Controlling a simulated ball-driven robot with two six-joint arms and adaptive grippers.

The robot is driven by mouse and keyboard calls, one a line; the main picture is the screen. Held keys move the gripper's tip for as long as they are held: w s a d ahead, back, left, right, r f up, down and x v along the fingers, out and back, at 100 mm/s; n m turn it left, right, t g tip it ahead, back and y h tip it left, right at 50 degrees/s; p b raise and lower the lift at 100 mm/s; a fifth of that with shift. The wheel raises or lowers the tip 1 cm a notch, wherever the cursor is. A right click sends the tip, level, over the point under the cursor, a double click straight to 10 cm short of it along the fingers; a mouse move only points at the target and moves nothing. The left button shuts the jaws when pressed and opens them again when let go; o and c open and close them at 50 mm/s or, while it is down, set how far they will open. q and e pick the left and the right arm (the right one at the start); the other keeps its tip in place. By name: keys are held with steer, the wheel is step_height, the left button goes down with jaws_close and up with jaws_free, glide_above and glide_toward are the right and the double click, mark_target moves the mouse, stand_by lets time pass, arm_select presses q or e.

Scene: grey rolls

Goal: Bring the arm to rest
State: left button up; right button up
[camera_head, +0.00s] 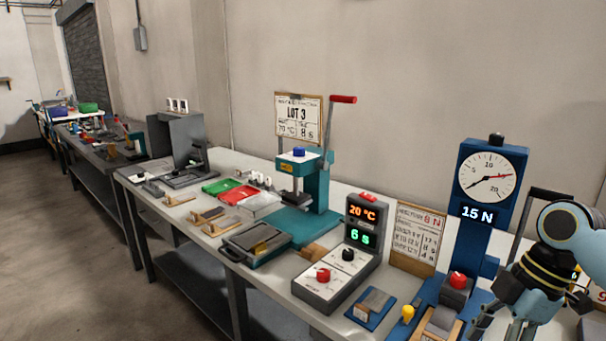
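My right arm comes in from the right edge, light blue with a dark wrist and yellow bands. My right gripper (508,326) hangs at the lower right, over the front of the bench near the blue force gauge stand. Its fingertips run to the bottom edge of the picture, so I cannot tell how far they are apart or whether anything is between them. My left arm and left gripper are not in view.
The grey workbench (262,287) carries a teal press (318,185) with a red lever, a control box (340,265) reading 20 °C and 6 s, and a blue gauge stand (474,238) reading 15 N. Red and green trays (222,186) lie farther back. Open floor (90,270) lies left.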

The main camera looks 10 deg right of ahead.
steer(key=s+a+f+m+t+h, duration=0.1)
steer(key=s+a+f+m+h, duration=0.1)
steer(key=s+a+m, duration=0.55)
steer(key=s+r+m+t+h, duration=0.25)
steer(key=s+r+m, duration=0.35)
steer(key=s+m, duration=0.3)
steer(key=s+d+f+n+g+b, duration=0.2)
steer(key=f+b, duration=0.5)
steer(key=f, duration=2.6)
arm_select(q)
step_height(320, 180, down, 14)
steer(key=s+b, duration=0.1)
steer(key=b, duration=0.5)
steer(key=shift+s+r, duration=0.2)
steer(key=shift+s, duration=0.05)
arm_select(e)
steer(key=s+d+f, duration=0.2)
steer(key=s+f, duration=1.7)
steer(key=f, duration=0.4)
steer(key=shift+d+m+g, duration=0.2)
steer(key=shift+m+g, duration=0.25)
